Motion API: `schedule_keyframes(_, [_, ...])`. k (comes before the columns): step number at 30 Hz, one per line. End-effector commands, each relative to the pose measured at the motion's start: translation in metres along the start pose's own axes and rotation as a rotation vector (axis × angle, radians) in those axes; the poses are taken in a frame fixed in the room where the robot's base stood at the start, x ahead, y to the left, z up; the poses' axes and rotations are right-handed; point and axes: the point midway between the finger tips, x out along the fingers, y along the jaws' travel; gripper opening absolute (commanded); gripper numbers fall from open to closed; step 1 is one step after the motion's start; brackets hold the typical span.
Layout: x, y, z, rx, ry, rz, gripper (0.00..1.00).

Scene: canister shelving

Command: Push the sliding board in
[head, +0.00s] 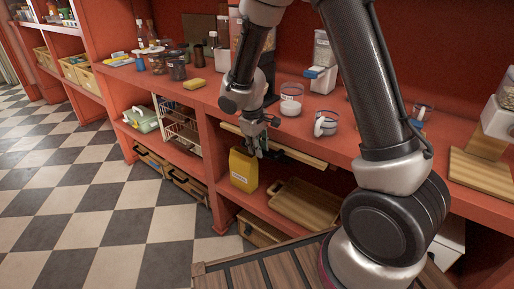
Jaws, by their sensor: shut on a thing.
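The sliding board (312,160) shows as a pale wooden strip just below the counter, reaching out past its front edge. A dark part, seemingly its handle, sits near the middle of its front. My gripper (258,152) points down at this part and looks shut on the sliding board there. The fingertips are small and partly overlap the handle, so the exact contact is hard to see. A yellow canister (243,171) with a white label stands below and left of the fingers, close to them. Whether they touch it I cannot tell.
The red counter (215,97) carries jars, a yellow block (194,83), a white-filled glass (291,99) and a cup (326,123). A wooden tray (303,205) lies on the lower shelf. A wire basket (180,127) stands at left. The checkered floor (95,170) is clear.

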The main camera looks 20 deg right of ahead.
Motion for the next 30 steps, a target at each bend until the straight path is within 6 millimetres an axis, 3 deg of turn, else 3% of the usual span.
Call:
schedule_keyframes(6, [0.006,0.032,0.000,0.003,0.000,0.002,0.00])
schedule_keyframes(14, [0.005,0.034,-0.001,0.000,0.002,0.003,0.00])
schedule_keyframes(15, [0.005,0.034,-0.001,0.000,0.002,0.003,0.26])
schedule_keyframes(18, [0.005,0.034,-0.001,0.000,0.002,0.003,0.41])
schedule_keyframes(30, [0.006,0.033,0.000,0.001,0.001,0.002,0.41])
